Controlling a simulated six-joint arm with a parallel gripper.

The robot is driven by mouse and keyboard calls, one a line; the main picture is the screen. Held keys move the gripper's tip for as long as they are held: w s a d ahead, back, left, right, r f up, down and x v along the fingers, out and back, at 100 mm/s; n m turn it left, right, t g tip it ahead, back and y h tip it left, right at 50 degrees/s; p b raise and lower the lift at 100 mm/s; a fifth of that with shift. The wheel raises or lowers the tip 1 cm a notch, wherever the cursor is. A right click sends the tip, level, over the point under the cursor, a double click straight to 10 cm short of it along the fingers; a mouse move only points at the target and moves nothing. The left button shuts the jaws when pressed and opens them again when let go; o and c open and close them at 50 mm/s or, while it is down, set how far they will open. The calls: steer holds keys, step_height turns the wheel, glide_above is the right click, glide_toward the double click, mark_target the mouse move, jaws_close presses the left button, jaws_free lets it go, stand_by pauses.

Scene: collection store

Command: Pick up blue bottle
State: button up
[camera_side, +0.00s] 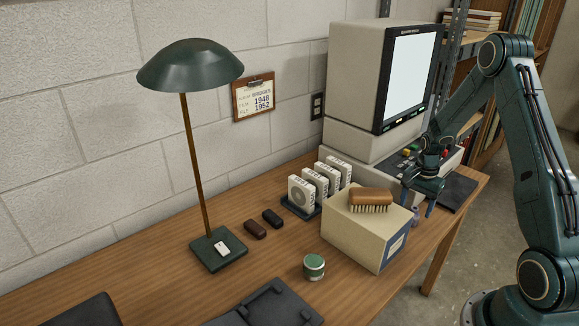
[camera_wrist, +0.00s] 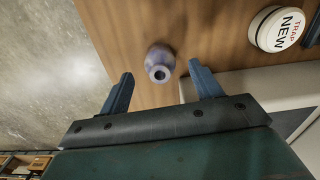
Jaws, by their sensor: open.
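The blue bottle is small and purplish-blue with a dark round mouth. In the wrist view the bottle (camera_wrist: 158,57) stands on the wooden table near its edge, seen from above, just ahead of the gap between my fingertips. In the side view the bottle (camera_side: 415,217) is small and partly hidden, beside the right side of the cardboard box. My gripper (camera_side: 418,201) is open above the bottle in the side view, pointing down. In the wrist view my gripper (camera_wrist: 160,72) has its fingers spread with nothing between the pads.
The box (camera_side: 367,228) with a brush (camera_side: 371,200) on top stands close left of the bottle. A microfilm reader (camera_side: 375,80) stands behind. A round white tin (camera_wrist: 277,28) lies right of the bottle in the wrist view. The table edge is close on the left there.

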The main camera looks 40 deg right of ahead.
mark_target(415, 208)
steer(key=shift+f, duration=1.2)
steer(key=c, duration=1.1)
steer(key=shift+r, duration=0.1)
step_height(415, 208, up, 20)
steer(key=shift+f, duration=0.1)
